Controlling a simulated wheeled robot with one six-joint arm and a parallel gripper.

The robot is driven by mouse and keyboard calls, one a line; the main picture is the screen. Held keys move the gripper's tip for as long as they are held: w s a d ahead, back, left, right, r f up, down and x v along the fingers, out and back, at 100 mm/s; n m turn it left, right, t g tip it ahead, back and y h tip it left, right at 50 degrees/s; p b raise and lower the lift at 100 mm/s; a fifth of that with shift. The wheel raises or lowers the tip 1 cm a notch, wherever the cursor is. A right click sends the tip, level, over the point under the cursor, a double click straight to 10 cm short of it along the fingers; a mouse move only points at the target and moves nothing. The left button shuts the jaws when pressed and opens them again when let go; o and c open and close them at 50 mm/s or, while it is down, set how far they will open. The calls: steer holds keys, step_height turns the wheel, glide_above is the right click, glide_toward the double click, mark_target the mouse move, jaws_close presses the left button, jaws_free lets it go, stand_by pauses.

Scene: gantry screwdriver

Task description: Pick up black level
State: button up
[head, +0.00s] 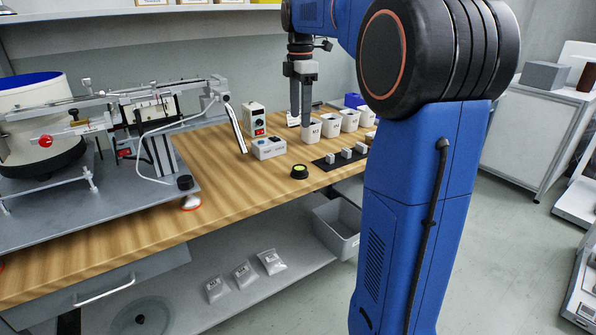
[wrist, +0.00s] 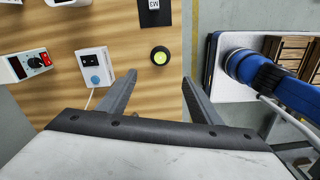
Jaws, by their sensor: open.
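The black level (head: 299,171) is a small round black puck with a yellow-green top, lying flat on the wooden table near its front edge. In the wrist view the level (wrist: 160,56) shows just beyond the fingertips, roughly centred between them. My gripper (head: 304,112) points down over the table, above and behind the level in the head view. In the wrist view my gripper (wrist: 158,77) has its two fingers spread apart with nothing between them. The level is fully visible and not touched.
A white box with a blue knob (head: 268,148) stands left of the level. A dark mat with small blocks (head: 345,156) lies to the right, with white cups (head: 330,124) behind. The table edge (wrist: 184,115) is close by. A large instrument (head: 150,120) fills the left.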

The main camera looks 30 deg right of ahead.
glide_above(299, 167)
step_height(299, 167, down, 12)
steer(key=shift+d+r, duration=0.1)
steer(key=shift+d, duration=0.05)
steer(key=shift+s+f, duration=0.15)
steer(key=shift+f, duration=2.6)
steer(key=shift+c, duration=0.2)
steer(key=c, duration=1.1)
steer(key=shift+r, duration=0.15)
